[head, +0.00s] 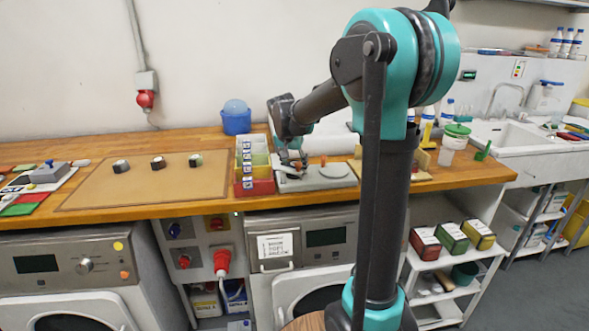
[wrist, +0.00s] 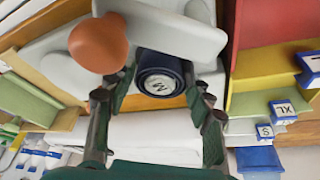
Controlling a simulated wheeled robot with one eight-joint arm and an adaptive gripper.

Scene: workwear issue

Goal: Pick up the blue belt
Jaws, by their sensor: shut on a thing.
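The blue belt (wrist: 160,75) shows in the wrist view as a dark navy roll with a white label marked M. It sits between the two fingers of my gripper (wrist: 156,92), which is shut on it. In the head view my gripper (head: 294,160) is low over a grey device on the wooden bench, beside the coloured sorter. The belt cannot be made out in the head view. Whether it still touches the surface below is unclear.
The grey device has an orange knob (head: 323,160), close to my gripper in the wrist view (wrist: 98,43). A coloured sorter (head: 262,187) with size labels stands left of it. Several small rolls, one green (head: 196,160), lie on a brown mat (head: 90,195). A blue tub (head: 236,123) stands behind.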

